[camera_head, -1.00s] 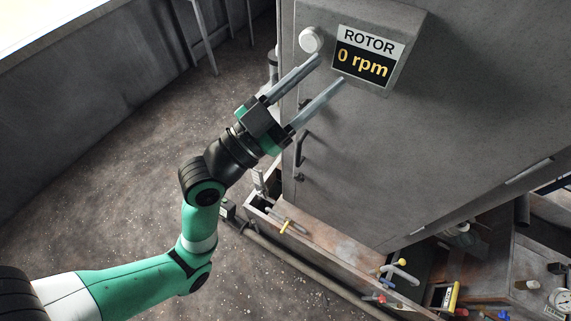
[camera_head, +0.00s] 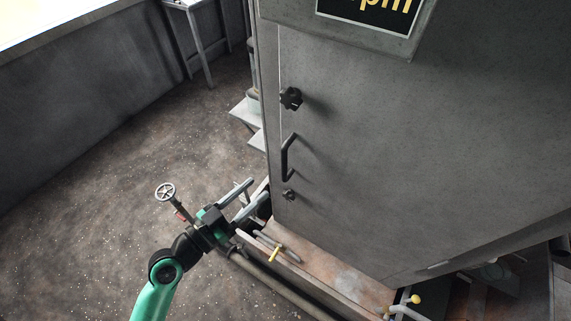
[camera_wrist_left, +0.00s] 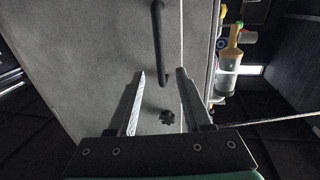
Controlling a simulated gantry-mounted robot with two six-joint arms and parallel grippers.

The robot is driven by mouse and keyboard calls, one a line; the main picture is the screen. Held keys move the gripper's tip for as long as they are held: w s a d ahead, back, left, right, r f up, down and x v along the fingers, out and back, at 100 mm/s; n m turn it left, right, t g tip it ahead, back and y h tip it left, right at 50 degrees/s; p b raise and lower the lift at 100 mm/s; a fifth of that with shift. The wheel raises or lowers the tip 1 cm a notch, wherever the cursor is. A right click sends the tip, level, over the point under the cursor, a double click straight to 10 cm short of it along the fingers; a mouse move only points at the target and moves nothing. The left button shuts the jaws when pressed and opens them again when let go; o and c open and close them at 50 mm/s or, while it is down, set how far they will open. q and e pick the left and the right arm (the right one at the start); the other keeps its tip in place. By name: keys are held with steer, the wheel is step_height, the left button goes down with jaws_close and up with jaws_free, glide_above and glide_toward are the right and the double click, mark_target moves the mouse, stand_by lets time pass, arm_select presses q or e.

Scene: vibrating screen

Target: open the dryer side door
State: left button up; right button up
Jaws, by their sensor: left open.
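The grey dryer side door (camera_head: 400,150) fills the right of the head view and looks shut. A dark bar handle (camera_head: 287,157) stands upright near its left edge. A black star knob (camera_head: 291,98) sits above the handle and a smaller knob (camera_head: 288,194) below it. My left gripper (camera_head: 258,190) is open and empty, low and left of the handle. In the left wrist view the handle (camera_wrist_left: 159,45) lies beyond the fingertips (camera_wrist_left: 160,76), and a black knob (camera_wrist_left: 167,117) shows between the fingers. My right gripper is not in view.
A handwheel valve (camera_head: 165,192) stands left of my gripper. Open floor (camera_head: 90,210) lies to the left.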

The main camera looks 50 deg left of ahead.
mark_target(284, 164)
arm_select(q)
steer(key=w, duration=0.3)
steer(key=w+p, duration=0.1)
steer(key=w, duration=0.3)
steer(key=w+p, duration=0.1)
steer(key=w, duration=0.3)
steer(key=shift+w+a+r, duration=0.1)
steer(key=shift+w+a, duration=0.05)
steer(key=shift+a, duration=0.15)
steer(key=shift+c, duration=0.2)
jaws_close()
stand_by(0.6)
